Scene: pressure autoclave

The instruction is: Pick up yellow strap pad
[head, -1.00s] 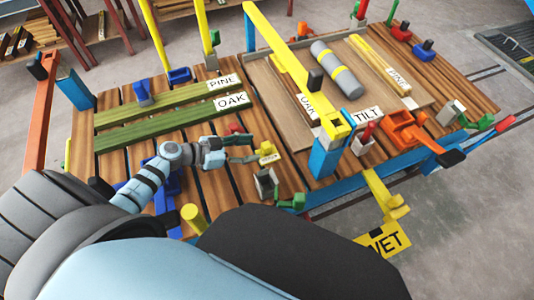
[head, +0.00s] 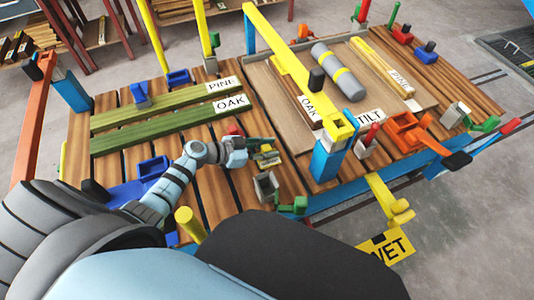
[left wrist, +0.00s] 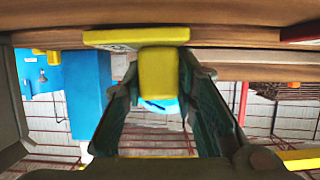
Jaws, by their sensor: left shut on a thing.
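The yellow strap pad (head: 266,159) is at the front edge region of the slatted wooden table (head: 215,190), right of the OAK board. My left gripper (head: 264,152) reaches it from the left and is shut on it. In the left wrist view the pad's yellow block (left wrist: 158,72) sits between the two dark fingers, with its wider flat plate (left wrist: 110,38) beyond them against the wood. I cannot tell whether the pad is clear of the table. My right gripper is not in view.
A grey open box-like block (head: 266,187) and a green clamp (head: 294,206) stand just in front of the pad. A red piece (head: 234,131) is close behind the gripper. A blue post (head: 330,155) and yellow bar (head: 290,65) stand to the right. Green boards (head: 165,105) lie behind.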

